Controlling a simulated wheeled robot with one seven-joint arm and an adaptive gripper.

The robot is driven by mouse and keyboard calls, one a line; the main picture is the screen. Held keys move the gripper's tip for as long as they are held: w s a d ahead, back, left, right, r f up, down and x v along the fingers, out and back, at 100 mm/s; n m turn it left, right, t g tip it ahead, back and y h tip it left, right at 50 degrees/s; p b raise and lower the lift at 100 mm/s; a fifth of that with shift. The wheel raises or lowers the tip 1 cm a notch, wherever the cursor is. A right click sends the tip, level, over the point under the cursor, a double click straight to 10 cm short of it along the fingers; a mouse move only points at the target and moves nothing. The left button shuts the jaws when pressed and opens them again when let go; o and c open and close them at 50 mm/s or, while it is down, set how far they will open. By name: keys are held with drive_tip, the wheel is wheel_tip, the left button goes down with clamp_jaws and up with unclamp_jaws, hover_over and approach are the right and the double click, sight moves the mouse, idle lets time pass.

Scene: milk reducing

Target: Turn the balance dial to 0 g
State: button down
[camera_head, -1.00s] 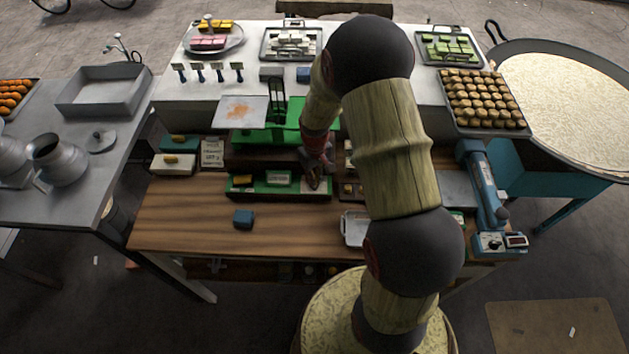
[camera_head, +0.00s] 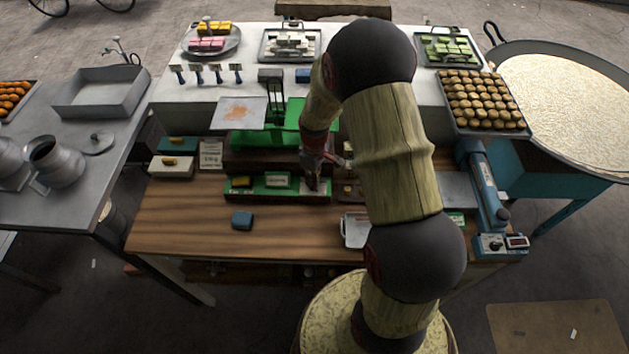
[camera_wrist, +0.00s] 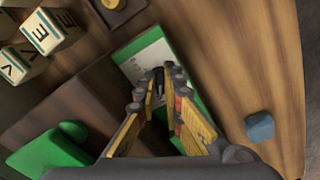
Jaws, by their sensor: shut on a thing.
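The green balance (camera_head: 248,139) stands at the back of the wooden bench, with a square metal pan (camera_head: 239,113) on its left. A long green base (camera_head: 262,187) in front has a pale dial panel (camera_head: 318,187) at its right end; this panel also shows in the wrist view (camera_wrist: 146,60). My gripper (camera_head: 313,183) points down at this panel. In the wrist view its yellow-sided fingers (camera_wrist: 165,80) come close together over the panel, shut on the dial. The knob between the fingertips is hidden, and I cannot read the setting.
A blue block (camera_head: 242,221) lies in front of the green base. Lettered blocks (camera_wrist: 45,33) are close by in the wrist view. The bench's left front is clear.

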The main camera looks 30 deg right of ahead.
drive_tip(key=c, duration=1.9)
unclamp_jaws()
wheel_tip(320, 180, up, 12)
drive_tip(key=shift+r, duration=0.1)
